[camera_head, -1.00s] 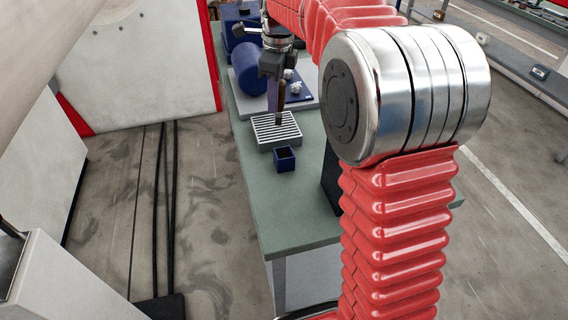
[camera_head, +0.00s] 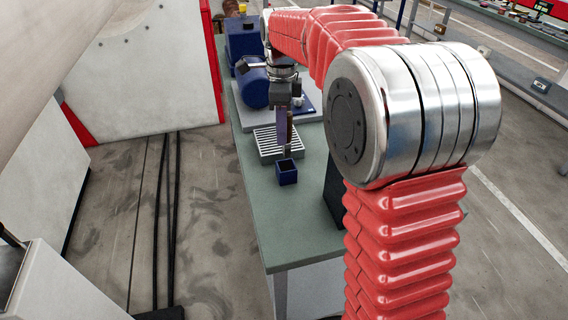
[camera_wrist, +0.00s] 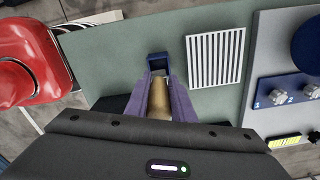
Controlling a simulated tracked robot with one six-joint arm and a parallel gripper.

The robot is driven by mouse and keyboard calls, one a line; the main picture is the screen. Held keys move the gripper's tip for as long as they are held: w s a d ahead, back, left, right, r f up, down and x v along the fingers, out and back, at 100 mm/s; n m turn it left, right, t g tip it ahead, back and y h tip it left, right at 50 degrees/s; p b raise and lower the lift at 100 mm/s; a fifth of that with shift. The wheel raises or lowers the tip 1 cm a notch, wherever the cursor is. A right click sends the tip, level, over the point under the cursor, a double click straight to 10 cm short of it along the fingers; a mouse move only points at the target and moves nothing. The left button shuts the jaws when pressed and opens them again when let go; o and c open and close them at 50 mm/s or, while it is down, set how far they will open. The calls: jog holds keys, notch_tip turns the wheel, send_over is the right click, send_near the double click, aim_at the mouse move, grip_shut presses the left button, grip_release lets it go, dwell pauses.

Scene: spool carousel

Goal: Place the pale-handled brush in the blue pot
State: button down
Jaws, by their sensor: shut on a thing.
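The blue pot (camera_head: 287,176) is a small square open container on the green table. It also shows in the wrist view, just beyond my fingertips (camera_wrist: 157,60). My gripper (camera_head: 285,138), with purple fingers, is shut on the brush, whose pale tan handle (camera_wrist: 159,98) shows between the fingers in the wrist view. In the head view the brush hangs roughly upright just behind the pot, near its far rim. I cannot tell whether its lower end is over the opening. The brush's lower end is hidden in the wrist view.
A slatted grey tray (camera_head: 265,146) sits close behind the pot. Behind it, a grey base plate (camera_head: 304,112) carries a blue cylinder and pale knobs. A dark block (camera_head: 333,190) stands right of the pot. The green table (camera_head: 275,232) is clear in front.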

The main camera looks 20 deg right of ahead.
jog(key=shift+f, duration=2.4)
jog(key=shift+f, duration=1.85)
jog(key=c, duration=1.5)
grip_release()
jog(key=shift+f, duration=0.1)
notch_tip(320, 180, up, 12)
jog(key=shift+f, duration=0.15)
jog(key=shift+r, duration=0.3)
